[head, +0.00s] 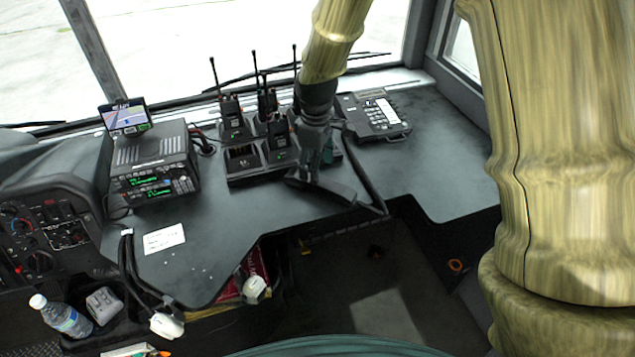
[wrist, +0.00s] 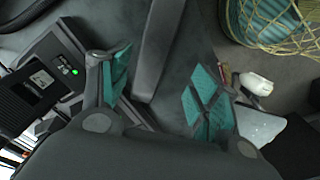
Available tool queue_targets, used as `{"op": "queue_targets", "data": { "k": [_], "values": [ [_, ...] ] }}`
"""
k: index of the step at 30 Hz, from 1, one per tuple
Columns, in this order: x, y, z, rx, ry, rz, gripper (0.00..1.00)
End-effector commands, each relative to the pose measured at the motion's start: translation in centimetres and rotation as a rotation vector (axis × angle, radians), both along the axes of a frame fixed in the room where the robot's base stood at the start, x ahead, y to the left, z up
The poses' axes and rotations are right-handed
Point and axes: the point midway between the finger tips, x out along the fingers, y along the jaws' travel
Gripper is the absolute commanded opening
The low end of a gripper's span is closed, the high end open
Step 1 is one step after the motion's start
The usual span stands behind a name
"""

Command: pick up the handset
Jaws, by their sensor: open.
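The handset is a plain dark grey bar. In the wrist view the handset (wrist: 158,45) runs from the top edge down to the gap between my fingers, and its near end is close to the left finger. In the head view the handset (head: 338,189) shows as a dark bar just below my gripper, in front of the charger rack. My gripper (wrist: 158,95) is open, its teal pads apart on either side of the bar's near end. In the head view my gripper (head: 318,160) partly hides the handset. I cannot tell whether the pads touch it.
Several walkie-talkies (head: 281,135) stand in a charger rack (head: 245,177) beside my gripper. A keypad console (head: 372,117) lies at the back right. A radio unit (head: 155,165) stands left. A dark curved strip (head: 370,180) runs close on the right. The dash at right is clear.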

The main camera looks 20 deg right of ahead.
Motion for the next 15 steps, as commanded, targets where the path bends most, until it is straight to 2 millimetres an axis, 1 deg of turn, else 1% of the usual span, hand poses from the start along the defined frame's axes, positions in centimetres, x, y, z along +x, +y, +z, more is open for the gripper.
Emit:
{"op": "queue_targets", "data": {
  "k": [1,6,12,15],
  "values": [
    [0.0,-0.1,-0.8,0.000,0.003,-0.002,0.62],
    [0.0,-0.2,-2.2,0.001,0.002,-0.003,0.62],
    [0.1,-0.1,-2.9,0.001,0.001,-0.001,0.62],
    [0.1,-0.2,-3.7,0.001,0.004,-0.001,0.62]
  ]
}}
